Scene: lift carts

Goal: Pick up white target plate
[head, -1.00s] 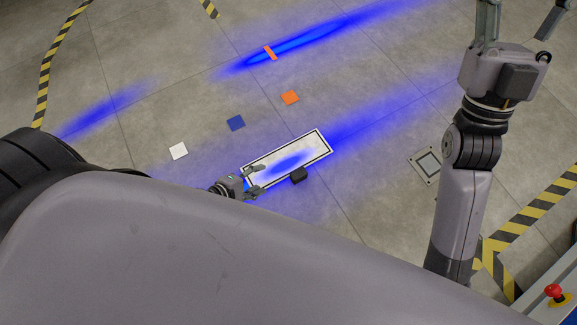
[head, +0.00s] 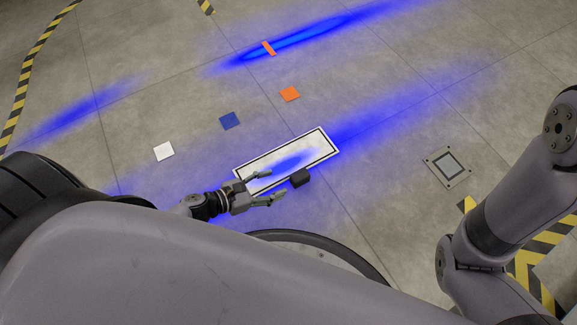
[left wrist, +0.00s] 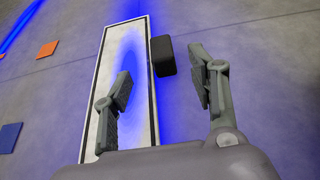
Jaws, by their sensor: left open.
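A small white square plate (head: 164,151) lies flat on the floor left of centre in the head view. A larger white rectangular panel with a black border (head: 243,174) lies near the centre; it also shows in the left wrist view (left wrist: 91,120). My left gripper (head: 272,185) is open and empty over the near edge of this panel, to the right of the small white plate. In the left wrist view its fingers (left wrist: 163,75) are apart, one across the panel and one right of it. The small white plate is not in that view. My right gripper is out of view.
A black block (head: 301,178) touches or overlaps the panel's near side; it lies beyond the fingers in the wrist view (left wrist: 163,56). Blue (head: 230,120) and orange (head: 290,94) squares lie further back. A grey floor fixture (head: 447,167) is at right. Floor between is clear.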

